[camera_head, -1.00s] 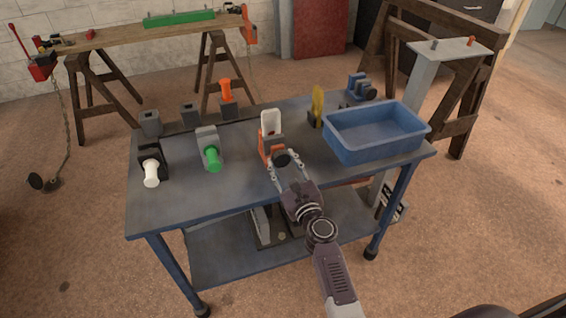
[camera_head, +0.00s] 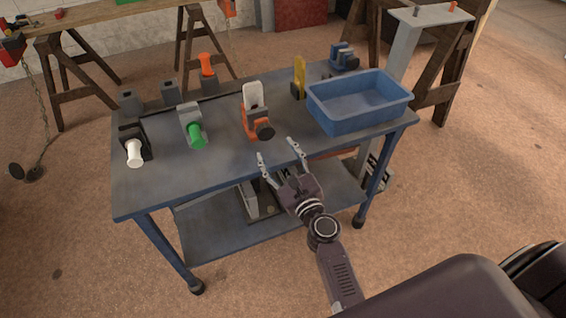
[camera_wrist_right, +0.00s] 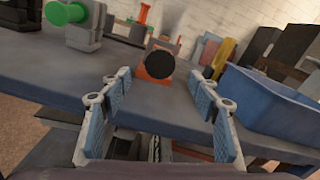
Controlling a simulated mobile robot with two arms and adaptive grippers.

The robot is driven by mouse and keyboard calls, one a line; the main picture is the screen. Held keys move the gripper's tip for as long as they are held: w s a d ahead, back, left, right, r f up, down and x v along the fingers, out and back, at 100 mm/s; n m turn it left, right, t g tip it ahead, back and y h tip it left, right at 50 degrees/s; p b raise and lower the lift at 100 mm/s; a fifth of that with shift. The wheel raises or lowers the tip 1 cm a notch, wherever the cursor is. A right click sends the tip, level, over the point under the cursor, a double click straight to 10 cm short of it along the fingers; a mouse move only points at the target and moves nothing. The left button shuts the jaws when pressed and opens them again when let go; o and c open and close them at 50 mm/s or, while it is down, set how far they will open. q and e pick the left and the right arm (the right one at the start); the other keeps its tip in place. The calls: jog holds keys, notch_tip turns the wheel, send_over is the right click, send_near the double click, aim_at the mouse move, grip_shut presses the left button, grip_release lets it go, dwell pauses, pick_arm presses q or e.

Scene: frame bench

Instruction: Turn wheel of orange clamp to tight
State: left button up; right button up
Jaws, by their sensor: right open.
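The orange clamp (camera_head: 255,122) stands on the blue bench top near its front middle, with a white piece (camera_head: 253,96) upright in it. Its dark round wheel (camera_head: 265,131) faces the front edge. In the right wrist view the black wheel (camera_wrist_right: 159,64) shows end-on, with the orange body (camera_wrist_right: 152,76) around and behind it. My right gripper (camera_head: 276,151) is open and empty at the bench's front edge, short of the wheel and not touching it. In the right wrist view its fingers (camera_wrist_right: 159,106) are spread wide, with the wheel beyond and between them. My left gripper is not visible.
A clamp with a green handle (camera_head: 197,136) and one with a white handle (camera_head: 134,152) stand left of the orange clamp. A blue bin (camera_head: 359,110) and a yellow piece (camera_head: 299,77) are to the right. The bench front (camera_head: 190,187) is clear.

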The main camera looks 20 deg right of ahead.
jog(key=shift+s, duration=2.25)
jog(key=s+a+f+n+g+y, duration=0.15)
jog(key=s+f+n+g, duration=0.35)
jog(key=f, duration=0.6)
jog(key=s+a+f+n+g, duration=0.1)
jog(key=s+a+f+n, duration=0.4)
jog(key=f, duration=0.6)
jog(key=s+f+n+g+y, duration=0.1)
jog(key=s+f+n+g, duration=0.2)
jog(key=f+n, duration=0.6)
jog(key=s+d+f+n+g+h, duration=0.15)
jog(key=s+f+n+g, duration=0.35)
jog(key=s+f, duration=1)
jog(key=s+d+f+n+g, duration=0.1)
jog(key=s+d+f+n, duration=0.1)
jog(key=s, duration=0.4)
jog(key=s+d+f+n+g+h, duration=0.1)
jog(key=s+d+f+n, duration=0.1)
jog(key=s+n, duration=0.3)
jog(key=s+d+f+n+g, duration=0.1)
jog(key=s+d+f+n, duration=0.2)
jog(key=s, duration=0.4)
jog(key=shift+s+d+n+h, duration=0.3)
jog(key=shift+d+n, duration=0.1)
jog(key=shift+d, duration=0.3)
